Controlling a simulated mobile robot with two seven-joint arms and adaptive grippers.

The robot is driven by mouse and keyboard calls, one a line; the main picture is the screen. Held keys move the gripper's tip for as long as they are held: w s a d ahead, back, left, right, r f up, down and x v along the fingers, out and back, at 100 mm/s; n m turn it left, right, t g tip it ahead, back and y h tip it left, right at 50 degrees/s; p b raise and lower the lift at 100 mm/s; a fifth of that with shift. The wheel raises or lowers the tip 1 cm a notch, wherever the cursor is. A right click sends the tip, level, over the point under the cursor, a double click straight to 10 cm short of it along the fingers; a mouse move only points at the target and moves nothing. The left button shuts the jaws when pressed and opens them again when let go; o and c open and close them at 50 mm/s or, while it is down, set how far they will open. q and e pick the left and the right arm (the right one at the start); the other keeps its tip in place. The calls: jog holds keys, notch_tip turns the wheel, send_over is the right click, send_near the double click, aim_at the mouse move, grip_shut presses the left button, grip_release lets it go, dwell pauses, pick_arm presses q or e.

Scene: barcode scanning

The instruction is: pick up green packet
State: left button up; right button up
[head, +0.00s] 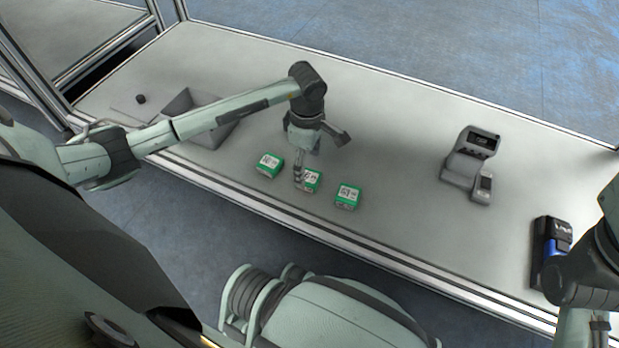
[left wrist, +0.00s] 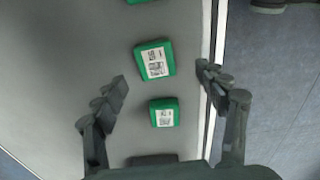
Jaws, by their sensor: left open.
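Three green packets with white printed labels lie in a row near the table's front edge: a left one (head: 268,165), a middle one (head: 312,180) and a right one (head: 348,196). My left gripper (head: 300,175) points down at the middle packet and hides part of its left side. In the left wrist view the open fingers (left wrist: 163,85) stand apart, with nothing held. One packet (left wrist: 155,60) shows just beyond the fingertips there, another (left wrist: 164,112) shows between the fingers, and a third (left wrist: 138,2) is cut off at the top. My right gripper is out of view.
A grey bin (head: 215,135) stands at the table's left, partly behind my left arm, near a small dark object (head: 140,99). A grey scanner-like device (head: 470,165) stands right of centre. A black and blue object (head: 550,245) is at the right. The table centre is clear.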

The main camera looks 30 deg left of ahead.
aim_at(309, 176)
pick_arm(q)
jog(key=f, duration=0.1)
jog(key=f+b, duration=0.1)
jog(key=f, duration=0.1)
jog(key=f+b, duration=0.1)
jog(key=f, duration=0.1)
jog(key=shift+w+a+f, duration=0.1)
jog(key=shift+w+f, duration=0.05)
jog(key=shift+w, duration=0.2)
jog(key=shift+c, duration=0.4)
jog(key=c, duration=1.3)
